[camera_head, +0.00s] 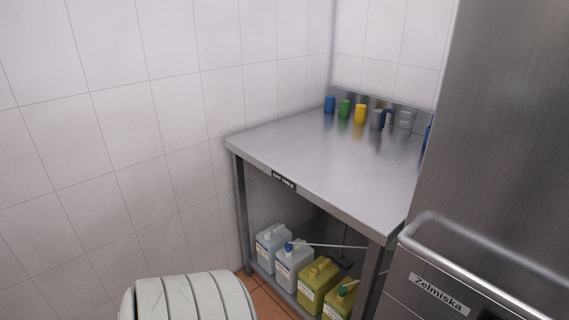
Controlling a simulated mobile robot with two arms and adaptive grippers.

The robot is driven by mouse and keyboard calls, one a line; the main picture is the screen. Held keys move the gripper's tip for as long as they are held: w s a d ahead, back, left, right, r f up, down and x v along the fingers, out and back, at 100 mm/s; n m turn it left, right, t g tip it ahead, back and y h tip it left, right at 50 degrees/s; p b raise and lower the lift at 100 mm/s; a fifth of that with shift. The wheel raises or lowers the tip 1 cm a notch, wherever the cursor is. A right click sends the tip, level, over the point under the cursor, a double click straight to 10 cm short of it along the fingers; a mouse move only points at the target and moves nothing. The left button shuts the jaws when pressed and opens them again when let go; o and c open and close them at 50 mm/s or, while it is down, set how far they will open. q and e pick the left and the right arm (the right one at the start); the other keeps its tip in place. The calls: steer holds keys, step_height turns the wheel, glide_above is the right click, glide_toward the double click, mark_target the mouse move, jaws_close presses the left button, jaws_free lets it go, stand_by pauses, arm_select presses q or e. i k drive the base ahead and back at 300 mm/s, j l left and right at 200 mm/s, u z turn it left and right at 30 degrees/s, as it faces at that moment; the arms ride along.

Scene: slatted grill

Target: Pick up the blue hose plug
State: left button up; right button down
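Small coloured items stand in a row at the back of the steel table (305,155). A short blue cylinder (330,104) stands at the left end of the row, upright and apart from the green one. A dark blue piece (387,116) shows beside a grey cylinder (377,120). Another blue item (427,138) is partly hidden at the right by the steel cabinet. I cannot tell for certain which of these is the hose plug; they are too small for detail. Neither of my grippers is in view.
A green (344,109) and a yellow cylinder (360,114) are also in the row. The tabletop's front and middle are clear. Canisters (318,285) stand on the lower shelf. A tall steel cabinet with a handle (480,265) blocks the right; a tiled wall (150,120) bounds the left.

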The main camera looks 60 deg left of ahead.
mark_target(288, 247)
steer(key=u, duration=2)
steer(key=i+j+z, duration=0.2)
steer(key=i+j, duration=0.35)
steer(key=i+j+z, duration=0.15)
steer(key=i+j, duration=0.4)
steer(key=j, duration=0.1)
